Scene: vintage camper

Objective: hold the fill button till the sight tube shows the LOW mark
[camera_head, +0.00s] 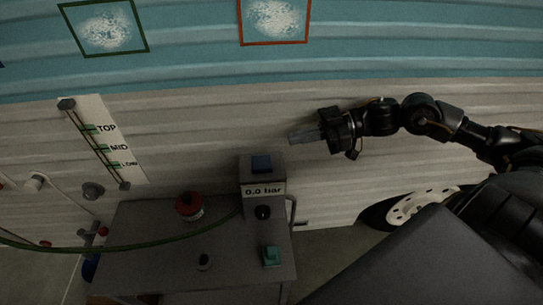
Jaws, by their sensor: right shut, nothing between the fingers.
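The sight tube (93,143) is a thin slanted tube on a white plate at the left, with green TOP, MID and LOW marks. Its liquid level is too small to make out. A grey box (263,205) on the cart reads 0.0 bar and has a blue button (262,163) on top. A green button (271,256) sits at the cart's front right. No label shows which one is the fill button. My right gripper (291,138) is shut and empty, above and right of the blue button, apart from it. My left gripper is out of view.
A red knob (189,205) and a small dark knob (204,262) are on the grey cart top (150,235). A green hose (130,248) runs across the cart. The camper wall (340,185) stands behind, with a wheel (412,207) at right.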

